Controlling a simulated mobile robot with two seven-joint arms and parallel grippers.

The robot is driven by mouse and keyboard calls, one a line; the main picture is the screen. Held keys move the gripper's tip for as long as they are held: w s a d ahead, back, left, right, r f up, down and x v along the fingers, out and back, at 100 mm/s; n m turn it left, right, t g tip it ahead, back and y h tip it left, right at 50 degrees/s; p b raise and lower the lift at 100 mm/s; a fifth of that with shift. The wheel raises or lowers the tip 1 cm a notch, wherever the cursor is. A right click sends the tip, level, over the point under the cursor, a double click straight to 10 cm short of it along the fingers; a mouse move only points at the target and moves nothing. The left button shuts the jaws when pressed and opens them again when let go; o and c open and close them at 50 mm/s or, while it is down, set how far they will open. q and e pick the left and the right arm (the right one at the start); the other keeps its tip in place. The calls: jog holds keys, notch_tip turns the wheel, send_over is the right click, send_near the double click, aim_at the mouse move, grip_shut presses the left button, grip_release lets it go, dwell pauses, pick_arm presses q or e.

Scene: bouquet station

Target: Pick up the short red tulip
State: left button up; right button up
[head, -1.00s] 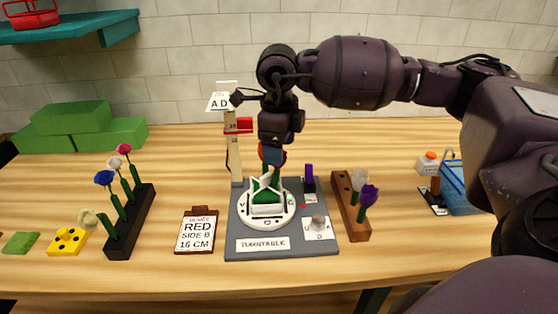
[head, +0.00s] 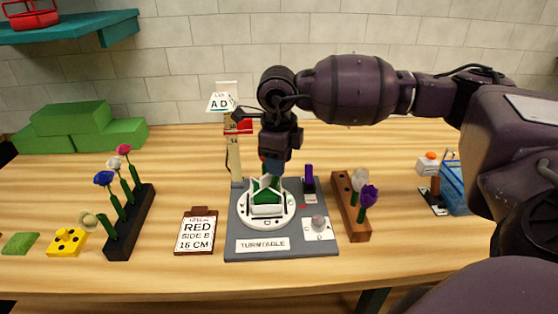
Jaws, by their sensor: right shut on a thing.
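My right gripper (head: 272,166) comes down from above over the back of the white round turntable (head: 265,222). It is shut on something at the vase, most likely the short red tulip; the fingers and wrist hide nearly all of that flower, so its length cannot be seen. A white-framed vase with a green filling (head: 267,198) stands on the turntable, just below the fingers. My left gripper is not in view.
An order card (head: 196,232) reads RED, SIDE B, 16 CM. A dark rack (head: 118,245) with several flowers stands left, a brown rack (head: 351,222) with white and purple flowers right. A measuring post (head: 234,162) stands close behind the gripper. Green blocks (head: 70,118) are at the back left.

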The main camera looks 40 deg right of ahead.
jog(key=r, duration=0.4)
jog(key=d+r, duration=0.1)
jog(key=r, duration=0.2)
jog(key=shift+s, duration=0.3)
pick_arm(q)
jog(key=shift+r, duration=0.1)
pick_arm(e)
jog(key=s+a, duration=0.7)
jog(key=s, duration=0.5)
jog(key=shift+a, duration=0.15)
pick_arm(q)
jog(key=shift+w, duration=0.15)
